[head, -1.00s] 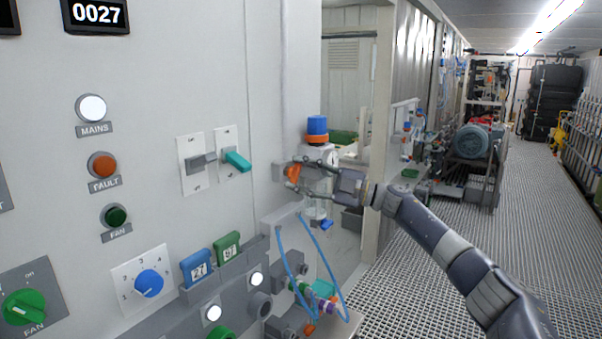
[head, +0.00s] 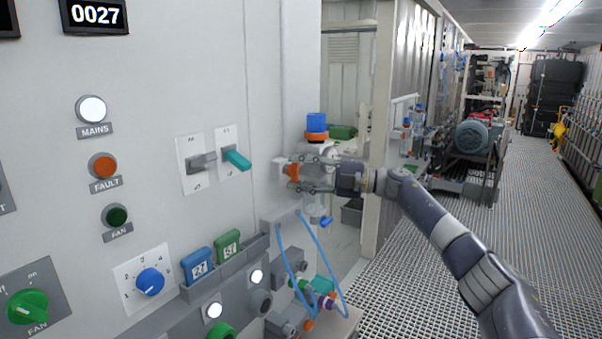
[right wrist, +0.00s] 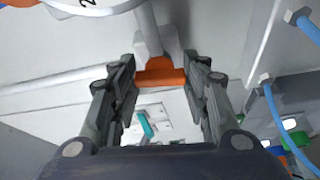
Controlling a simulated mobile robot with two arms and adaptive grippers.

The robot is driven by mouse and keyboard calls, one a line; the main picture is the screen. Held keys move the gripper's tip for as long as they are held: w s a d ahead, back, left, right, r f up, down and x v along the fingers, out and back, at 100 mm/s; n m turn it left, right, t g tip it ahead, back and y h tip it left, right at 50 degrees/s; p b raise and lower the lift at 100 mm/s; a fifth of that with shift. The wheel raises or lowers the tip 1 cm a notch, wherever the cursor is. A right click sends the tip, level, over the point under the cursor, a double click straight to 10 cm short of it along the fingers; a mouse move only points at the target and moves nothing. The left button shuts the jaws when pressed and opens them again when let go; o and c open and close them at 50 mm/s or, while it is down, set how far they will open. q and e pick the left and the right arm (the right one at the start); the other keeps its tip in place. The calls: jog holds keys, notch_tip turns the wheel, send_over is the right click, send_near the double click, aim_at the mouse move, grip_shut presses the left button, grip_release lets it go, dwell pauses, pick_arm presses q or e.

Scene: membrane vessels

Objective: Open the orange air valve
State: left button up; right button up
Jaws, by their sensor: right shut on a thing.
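The orange air valve handle (head: 292,171) sits on a grey-white fitting at the right edge of the grey panel. In the right wrist view the handle (right wrist: 160,77) is a short orange bar lying crosswise between my fingers. My right gripper (head: 296,173) reaches in from the right, with one finger above the handle and one below it. In the right wrist view the gripper (right wrist: 162,78) is shut on the handle, a finger at each end of the bar. My left gripper is not in view.
A blue-and-orange capped vessel (head: 317,128) stands just behind the gripper. A teal lever (head: 238,160) is on the panel to the left. Blue hoses (head: 287,262) loop below. A pale post (head: 380,130) stands behind my wrist. The grated floor (head: 400,300) is open to the right.

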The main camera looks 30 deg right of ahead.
jog(key=o, duration=1.1)
jog(key=shift+c, duration=0.2)
jog(key=v, duration=1.2)
